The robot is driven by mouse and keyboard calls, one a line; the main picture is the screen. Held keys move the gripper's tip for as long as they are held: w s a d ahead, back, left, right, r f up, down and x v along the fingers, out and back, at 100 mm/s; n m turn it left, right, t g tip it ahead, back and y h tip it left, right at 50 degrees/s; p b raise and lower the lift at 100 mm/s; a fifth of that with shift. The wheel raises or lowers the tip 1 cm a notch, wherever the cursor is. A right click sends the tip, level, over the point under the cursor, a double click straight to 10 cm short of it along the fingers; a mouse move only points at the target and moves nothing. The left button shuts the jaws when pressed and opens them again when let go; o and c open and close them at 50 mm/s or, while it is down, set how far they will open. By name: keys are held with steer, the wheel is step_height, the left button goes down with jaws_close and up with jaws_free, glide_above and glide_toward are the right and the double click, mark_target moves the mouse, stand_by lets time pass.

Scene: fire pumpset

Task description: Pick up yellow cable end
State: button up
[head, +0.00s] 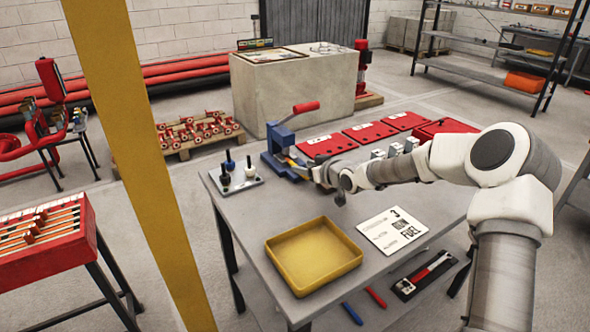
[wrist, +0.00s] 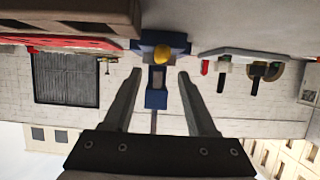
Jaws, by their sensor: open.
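The yellow cable end (wrist: 161,53) shows in the wrist view as a small round yellow tip at the blue vise (wrist: 156,98). In the head view the blue vise (head: 281,146) stands at the table's back edge, and only a little yellow shows beside it. My gripper (wrist: 159,74) is open and empty, its two fingers on either side of the vise and yellow tip in the picture. In the head view my gripper (head: 322,176) is just right of the vise, partly hidden by my wrist. I cannot tell the remaining distance.
A rack of small tools (head: 236,178) stands left of the vise. A yellow tray (head: 314,257) and a white printed sheet (head: 392,230) lie on the grey table. Red cases (head: 328,144) line its back edge. A yellow post (head: 140,165) rises at the left.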

steer(key=b+x, duration=0.1)
steer(key=x, duration=0.4)
steer(key=shift+d, duration=0.1)
jaws_close()
